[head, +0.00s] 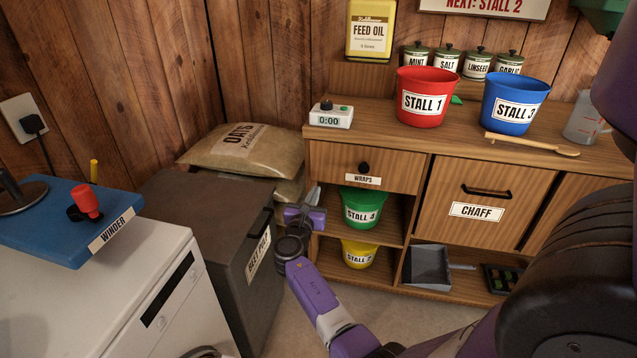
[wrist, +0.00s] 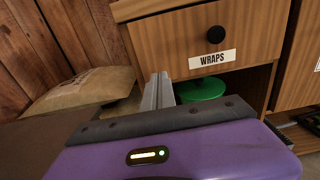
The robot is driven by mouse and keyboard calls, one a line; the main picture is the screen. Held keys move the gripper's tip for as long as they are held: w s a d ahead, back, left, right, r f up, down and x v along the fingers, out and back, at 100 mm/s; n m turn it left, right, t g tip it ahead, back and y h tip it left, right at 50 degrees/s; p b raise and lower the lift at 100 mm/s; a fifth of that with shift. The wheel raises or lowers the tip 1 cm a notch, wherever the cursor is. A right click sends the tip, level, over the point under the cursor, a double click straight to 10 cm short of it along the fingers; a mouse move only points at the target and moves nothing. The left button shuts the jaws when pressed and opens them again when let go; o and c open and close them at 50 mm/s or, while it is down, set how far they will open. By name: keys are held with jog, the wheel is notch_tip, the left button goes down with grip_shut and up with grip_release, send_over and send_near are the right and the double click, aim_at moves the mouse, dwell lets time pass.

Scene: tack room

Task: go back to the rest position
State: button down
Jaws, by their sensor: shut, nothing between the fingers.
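My gripper (head: 314,194) is at the end of my purple arm, beside the left side of the wooden cabinet (head: 415,168). Its fingers point up, and they are shut with nothing between them. The green STALL 4 bucket (head: 364,208) stands on the shelf just right of my gripper. I cannot tell whether the gripper touches the cabinet.
The dark BEET PULP bin (head: 215,225) is close on the left, with the OATS sack (head: 240,148) behind it. A white machine (head: 110,290) bears the blue WINDER (head: 60,220). Red STALL 1 (head: 425,97) and blue STALL 3 (head: 515,104) buckets stand on the cabinet top.

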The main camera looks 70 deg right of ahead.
jog(key=shift+a, duration=0.75)
